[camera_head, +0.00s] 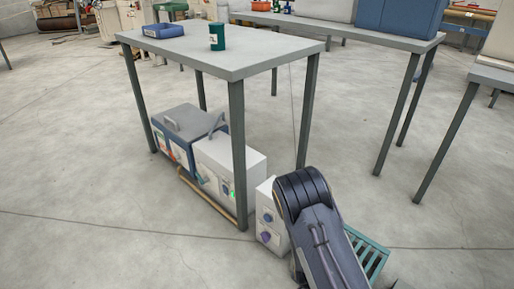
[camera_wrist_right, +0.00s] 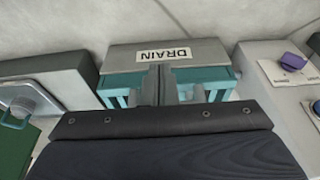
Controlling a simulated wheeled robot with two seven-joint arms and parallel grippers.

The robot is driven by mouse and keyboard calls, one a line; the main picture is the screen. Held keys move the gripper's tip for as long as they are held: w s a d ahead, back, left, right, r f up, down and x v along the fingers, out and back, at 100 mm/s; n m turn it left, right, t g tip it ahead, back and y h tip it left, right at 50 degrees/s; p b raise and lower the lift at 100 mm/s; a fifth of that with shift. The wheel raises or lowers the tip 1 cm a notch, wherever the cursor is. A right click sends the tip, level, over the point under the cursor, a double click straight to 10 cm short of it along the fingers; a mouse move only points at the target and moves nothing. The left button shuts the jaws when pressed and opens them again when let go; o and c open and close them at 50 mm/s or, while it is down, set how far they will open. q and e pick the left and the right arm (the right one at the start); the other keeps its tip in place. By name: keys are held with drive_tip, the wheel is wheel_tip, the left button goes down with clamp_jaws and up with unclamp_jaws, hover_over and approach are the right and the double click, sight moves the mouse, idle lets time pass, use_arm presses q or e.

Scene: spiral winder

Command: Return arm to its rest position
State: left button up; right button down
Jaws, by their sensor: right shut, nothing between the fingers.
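My right arm (camera_head: 318,225) comes in from the lower right of the head view and reaches down beside the table; its gripper is hidden there. In the right wrist view my right gripper (camera_wrist_right: 158,85) is shut and empty, its fingers pointing toward a grey panel (camera_wrist_right: 125,56) labelled DRAIN. A teal slatted rack (camera_wrist_right: 218,82) lies behind and below the fingers; a teal slatted part also shows in the head view (camera_head: 374,262). I cannot tell whether the fingers touch the panel. My left gripper is not in view.
A grey table (camera_head: 240,68) holds a green cup (camera_head: 217,37) and a blue tray (camera_head: 163,31). Under it stand a white box (camera_head: 232,168) and a dark blue-grey box (camera_head: 172,130). Open floor lies left.

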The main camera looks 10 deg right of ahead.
drive_tip(key=s+a+r+n+t+y, duration=0.1)
drive_tip(key=a+r+y, duration=0.15)
drive_tip(key=r, duration=0.95)
drive_tip(key=s+a+r+n+y, duration=0.1)
drive_tip(key=r+y, duration=0.3)
drive_tip(key=r, duration=0.9)
drive_tip(key=s+r+n+t, duration=0.3)
drive_tip(key=s+r+n, duration=0.3)
drive_tip(key=s+r, duration=0.75)
wheel_tip(320, 180, up, 33)
drive_tip(key=s+p, duration=0.1)
drive_tip(key=p, duration=3.3)
drive_tip(key=shift+s+d+r+n+p, duration=0.2)
drive_tip(key=shift+s+d+n+p, duration=0.1)
drive_tip(key=shift+d+p, duration=0.1)
